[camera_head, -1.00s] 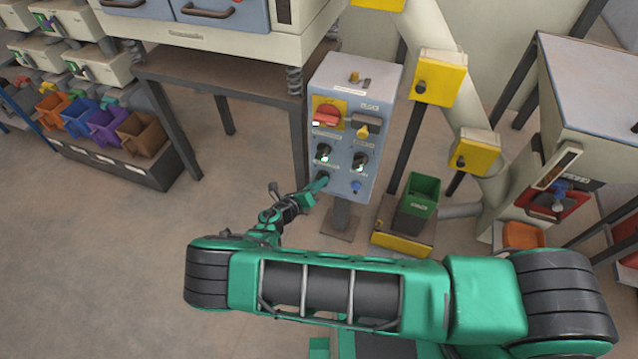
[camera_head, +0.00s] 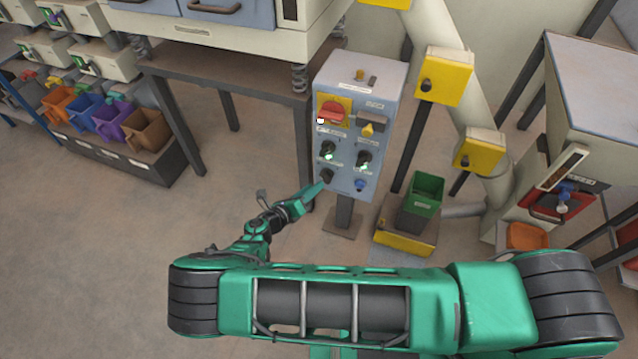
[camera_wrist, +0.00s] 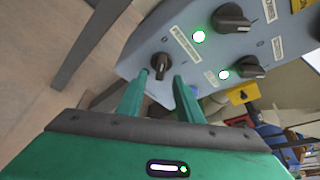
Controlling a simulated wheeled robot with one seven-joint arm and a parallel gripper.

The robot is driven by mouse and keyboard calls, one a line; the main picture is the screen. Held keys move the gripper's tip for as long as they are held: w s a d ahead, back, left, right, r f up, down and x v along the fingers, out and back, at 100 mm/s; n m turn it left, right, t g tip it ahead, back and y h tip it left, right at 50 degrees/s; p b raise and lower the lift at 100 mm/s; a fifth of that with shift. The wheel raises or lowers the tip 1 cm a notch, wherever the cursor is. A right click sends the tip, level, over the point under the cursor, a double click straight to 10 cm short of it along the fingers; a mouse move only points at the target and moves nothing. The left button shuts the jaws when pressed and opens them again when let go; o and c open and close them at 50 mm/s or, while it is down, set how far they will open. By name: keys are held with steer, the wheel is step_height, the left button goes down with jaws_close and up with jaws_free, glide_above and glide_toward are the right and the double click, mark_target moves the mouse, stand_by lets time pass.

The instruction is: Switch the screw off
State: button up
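The grey-blue control box (camera_head: 350,140) on a post carries several knobs. Its lower-left black knob (camera_head: 327,176) also shows in the wrist view (camera_wrist: 160,65), just beyond and between my fingertips. Two black knobs above it, left (camera_head: 328,148) and right (camera_head: 365,158), each have a lit green lamp nearby; both knobs also show in the wrist view (camera_wrist: 232,18) (camera_wrist: 250,67). The labels are too small to read, so I cannot tell which knob is the screw's. My gripper (camera_head: 314,192) is open and empty, with its green fingers (camera_wrist: 160,78) apart, short of the knob.
The box also has a red rotary switch (camera_head: 332,112), a yellow-based knob (camera_head: 367,129) and a blue button (camera_head: 360,184). A table leg stands left of the box. A green bin (camera_head: 422,195) and yellow boxes on posts (camera_head: 445,75) stand to the right.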

steer(key=shift+v, duration=2.1)
steer(key=shift+o, duration=0.3)
